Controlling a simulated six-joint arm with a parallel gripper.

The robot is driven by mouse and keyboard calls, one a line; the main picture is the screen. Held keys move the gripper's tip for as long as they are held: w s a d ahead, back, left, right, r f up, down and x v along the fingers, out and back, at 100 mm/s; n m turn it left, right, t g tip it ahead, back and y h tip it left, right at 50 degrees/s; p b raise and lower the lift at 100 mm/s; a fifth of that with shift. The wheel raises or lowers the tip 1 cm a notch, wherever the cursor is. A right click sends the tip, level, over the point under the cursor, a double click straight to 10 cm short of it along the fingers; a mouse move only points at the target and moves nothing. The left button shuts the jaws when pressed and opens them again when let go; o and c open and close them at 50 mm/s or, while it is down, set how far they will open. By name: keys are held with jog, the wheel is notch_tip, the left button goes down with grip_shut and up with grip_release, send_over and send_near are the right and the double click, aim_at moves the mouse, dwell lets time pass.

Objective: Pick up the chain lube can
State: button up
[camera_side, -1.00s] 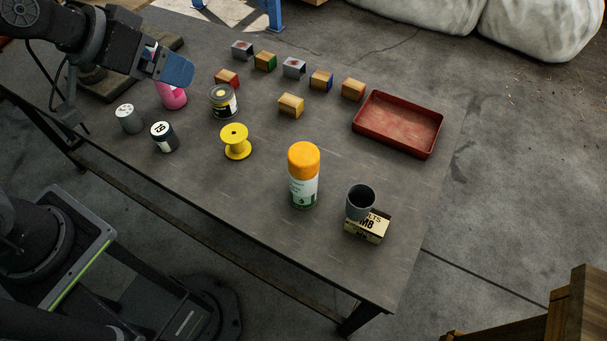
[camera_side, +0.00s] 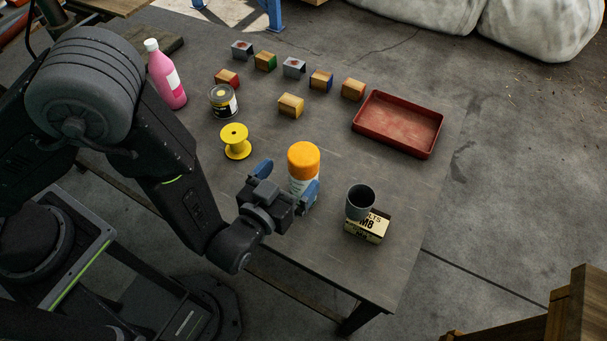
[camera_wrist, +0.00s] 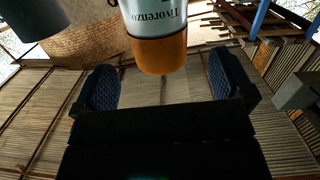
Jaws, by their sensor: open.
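The chain lube can (camera_side: 304,163) appears to be the tall spray can with an orange cap and white-green label. It stands upright on the table in the side view. My gripper (camera_side: 285,182) is open beside it, one blue finger left of the can and the other in front of its lower right. The can's lower part is partly hidden by my gripper. In the wrist view the can (camera_wrist: 158,40) appears cap-down between the lines of the two open fingers of my gripper (camera_wrist: 164,82). I cannot tell whether a finger touches it.
A yellow spool (camera_side: 236,141) stands to the left, with a pink bottle (camera_side: 165,75), a tin (camera_side: 223,101) and several small blocks behind. A red tray (camera_side: 398,124) lies at back right.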

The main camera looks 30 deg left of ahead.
aim_at(303, 163)
jog(key=shift+s+f+m+t, duration=0.4)
jog(key=shift+s+f+t, duration=0.1)
jog(key=shift+s+f, duration=0.3)
jog(key=w, duration=0.7)
jog(key=shift+w+d+r, duration=0.1)
jog(key=shift+w, duration=0.05)
jog(key=c, duration=1.5)
jog(key=shift+r, duration=0.1)
